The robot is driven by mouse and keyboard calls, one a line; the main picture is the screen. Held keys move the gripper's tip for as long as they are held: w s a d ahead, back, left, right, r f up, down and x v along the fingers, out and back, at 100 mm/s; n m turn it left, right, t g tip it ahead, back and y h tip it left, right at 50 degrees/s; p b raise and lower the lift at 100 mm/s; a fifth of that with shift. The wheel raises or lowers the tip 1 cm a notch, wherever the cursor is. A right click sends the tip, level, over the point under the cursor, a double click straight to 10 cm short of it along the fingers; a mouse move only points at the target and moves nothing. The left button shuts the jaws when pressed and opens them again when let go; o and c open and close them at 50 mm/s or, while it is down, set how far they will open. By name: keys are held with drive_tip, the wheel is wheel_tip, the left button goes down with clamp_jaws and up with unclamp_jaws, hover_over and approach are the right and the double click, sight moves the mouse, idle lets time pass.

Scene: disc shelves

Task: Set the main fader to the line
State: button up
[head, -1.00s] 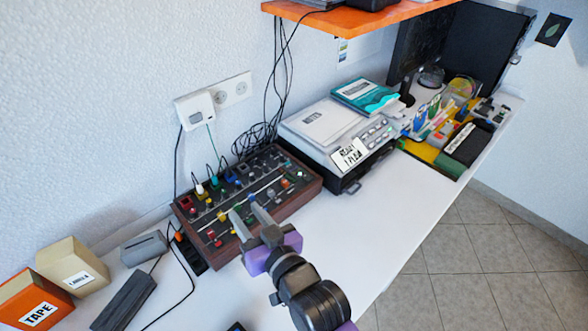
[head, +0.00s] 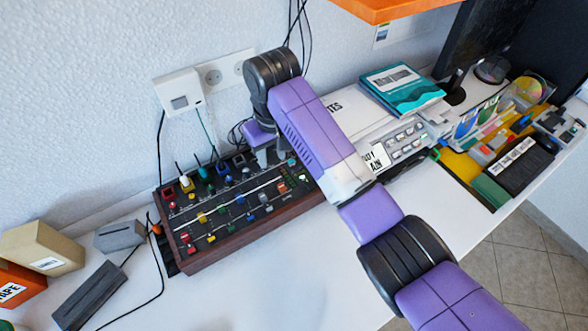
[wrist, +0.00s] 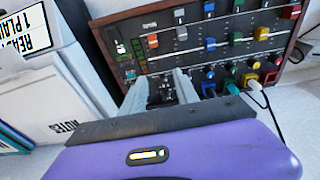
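The mixer (head: 235,225) is a dark panel with a wooden frame, coloured caps and a long white line (head: 225,203). It appears upside down in the wrist view (wrist: 202,60). An orange cap (head: 282,187) sits at the right end of the cap row. It also shows in the wrist view (wrist: 152,40), near small lettering, but I cannot tell for certain that it is the main fader. My gripper (head: 272,157) is at the mixer's back right part. In the wrist view its fingers (wrist: 160,88) are apart, with a dark block seen between them; neither appears to grip it.
A printer-like device with papers and a teal book (head: 402,88) stands right of the mixer. Cables rise from the mixer's back edge toward the wall sockets (head: 222,73). An orange shelf (head: 390,8) hangs above. The desk front (head: 290,270) is clear.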

sight(281, 186)
drive_tip(key=shift+s+d+f+g+h, duration=0.15)
drive_tip(key=shift+s+d+g, duration=0.15)
drive_tip(key=shift+s+d, duration=0.25)
drive_tip(key=shift+s+d+f+g+h, duration=0.15)
drive_tip(key=shift+s+d+g, duration=0.2)
drive_tip(key=shift+s, duration=0.25)
drive_tip(key=shift+s+d+f, duration=0.15)
drive_tip(key=shift+s, duration=0.05)
wheel_tip(281, 186, down, 8)
drive_tip(key=shift+r, duration=0.25)
clamp_jaws()
idle(0.5)
